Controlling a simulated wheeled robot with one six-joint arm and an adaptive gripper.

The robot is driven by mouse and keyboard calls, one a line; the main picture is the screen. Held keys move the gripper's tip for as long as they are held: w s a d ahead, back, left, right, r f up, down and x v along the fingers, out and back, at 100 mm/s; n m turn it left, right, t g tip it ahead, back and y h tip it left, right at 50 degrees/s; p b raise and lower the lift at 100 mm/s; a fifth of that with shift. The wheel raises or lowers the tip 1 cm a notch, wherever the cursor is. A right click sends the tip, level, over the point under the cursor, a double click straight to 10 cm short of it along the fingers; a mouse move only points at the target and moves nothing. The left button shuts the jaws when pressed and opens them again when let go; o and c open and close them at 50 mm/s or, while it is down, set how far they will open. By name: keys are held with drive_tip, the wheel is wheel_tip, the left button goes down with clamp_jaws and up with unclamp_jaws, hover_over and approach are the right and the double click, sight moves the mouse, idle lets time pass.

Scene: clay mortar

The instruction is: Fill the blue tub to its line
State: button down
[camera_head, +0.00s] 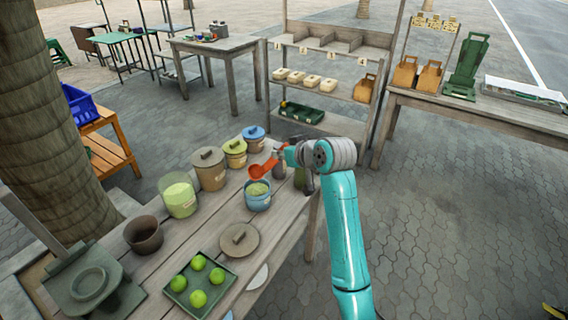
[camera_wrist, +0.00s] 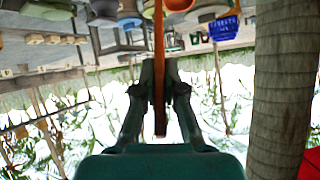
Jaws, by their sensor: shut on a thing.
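The blue tub (camera_head: 257,202) stands open on the wooden table, with pale green powder inside. I cannot make out its line at this size. My gripper (camera_head: 291,157) is shut on the handle of an orange scoop (camera_head: 260,171). The scoop's bowl is just above the blue tub's rim, apart from the powder; I cannot tell whether it holds anything. In the wrist view the scoop's handle (camera_wrist: 159,45) runs between the two fingertips (camera_wrist: 160,85). A larger clear tub (camera_head: 180,201), open and holding yellow-green powder, stands to the left.
Lidded tubs stand behind: brown (camera_head: 211,175), yellow-lidded (camera_head: 235,155) and blue-lidded (camera_head: 254,140). In front are a loose round lid (camera_head: 239,241), a green tray (camera_head: 176,299) of limes, a brown bowl (camera_head: 143,239) and a green scale (camera_head: 68,280).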

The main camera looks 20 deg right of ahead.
drive_tip(key=w+r+g, duration=0.3)
drive_tip(key=w+g, duration=0.4)
drive_tip(key=w, duration=0.1)
drive_tip(key=shift+w+a+m+h, duration=0.3)
drive_tip(key=shift+a+h, duration=0.1)
drive_tip(key=shift+a, duration=0.05)
idle(1.3)
